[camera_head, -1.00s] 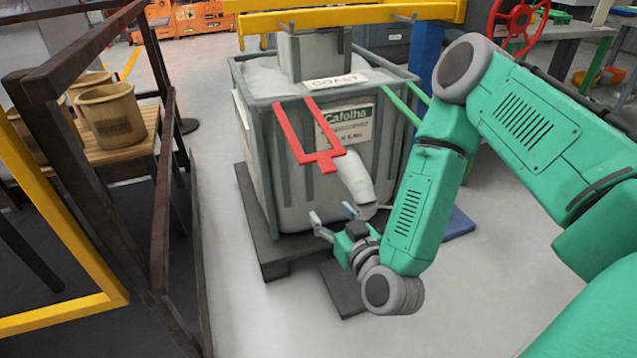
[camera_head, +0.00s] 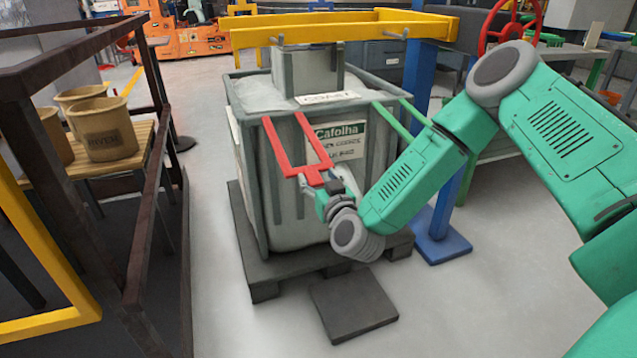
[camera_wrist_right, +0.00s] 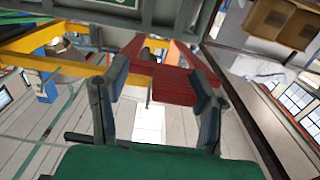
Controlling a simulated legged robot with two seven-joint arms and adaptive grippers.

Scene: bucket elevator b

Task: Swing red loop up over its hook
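The red loop (camera_head: 283,150) hangs down the front of the grey bag-like bin (camera_head: 250,180), its two arms joined by a crossbar and short tab at the bottom. My right gripper (camera_head: 318,188) is at that lower end. In the right wrist view the red loop (camera_wrist_right: 160,83) lies between the two widely spaced fingers of my right gripper (camera_wrist_right: 158,88); I cannot tell whether the pads press on it. Small grey hooks, one at the left (camera_head: 281,40), stick out from the yellow beam (camera_head: 340,27) above the bin. My left gripper is not in view.
A green loop (camera_head: 400,120) lies at the bin's right side, near my right forearm. A blue post (camera_head: 432,75) carries the beam. Brown railing (camera_head: 150,200) and a table with tan buckets (camera_head: 102,130) stand left.

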